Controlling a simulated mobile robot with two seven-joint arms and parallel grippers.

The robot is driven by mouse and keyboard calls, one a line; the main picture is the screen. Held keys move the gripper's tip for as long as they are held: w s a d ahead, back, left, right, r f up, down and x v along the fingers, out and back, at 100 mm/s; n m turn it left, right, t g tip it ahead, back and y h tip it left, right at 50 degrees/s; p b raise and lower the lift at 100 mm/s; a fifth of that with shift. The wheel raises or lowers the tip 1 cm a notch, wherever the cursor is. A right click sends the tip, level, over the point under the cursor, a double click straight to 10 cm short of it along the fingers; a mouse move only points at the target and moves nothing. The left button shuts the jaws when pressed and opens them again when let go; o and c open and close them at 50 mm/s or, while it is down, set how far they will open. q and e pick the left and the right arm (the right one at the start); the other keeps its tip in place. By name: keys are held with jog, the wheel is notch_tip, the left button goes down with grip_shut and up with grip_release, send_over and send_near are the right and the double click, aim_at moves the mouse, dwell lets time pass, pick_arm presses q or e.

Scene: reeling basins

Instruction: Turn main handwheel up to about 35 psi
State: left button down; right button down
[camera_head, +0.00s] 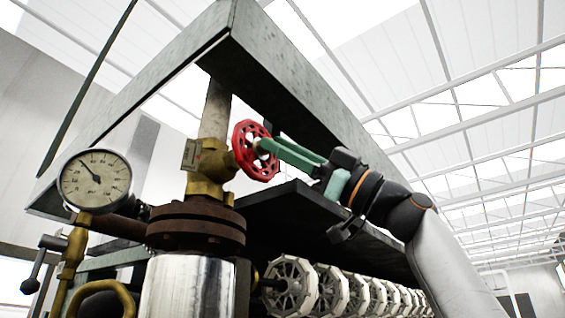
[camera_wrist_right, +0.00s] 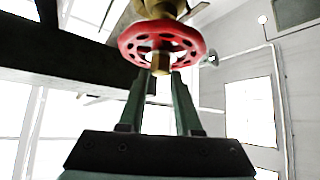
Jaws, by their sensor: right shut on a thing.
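The red main handwheel (camera_head: 243,151) sits on a brass valve (camera_head: 210,166) on the vertical pipe. My right gripper (camera_head: 268,147) comes in from the right, with its green fingers shut at the centre of the wheel. In the right wrist view, the fingers (camera_wrist_right: 159,78) close on the brass hub (camera_wrist_right: 161,60) below the red wheel (camera_wrist_right: 190,33). A round pressure gauge (camera_head: 95,180) stands left of the valve. Its dark needle points to the upper left; the numbers are too small to read surely. My left gripper is not in view.
A rusty flange (camera_head: 196,228) and a shiny metal cylinder (camera_head: 190,288) stand below the valve. A grey metal beam frame (camera_head: 285,85) runs overhead, close above my right arm. A row of pale reels (camera_head: 330,290) lies below the dark shelf. A small lever (camera_head: 34,272) is at far left.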

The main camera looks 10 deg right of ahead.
jog(key=shift+f, duration=0.1)
jog(key=c, duration=0.6)
grip_release()
jog(key=b+v, duration=0.5)
jog(key=v, duration=0.7)
jog(key=shift+d, duration=0.2)
jog(key=shift+f, duration=0.1)
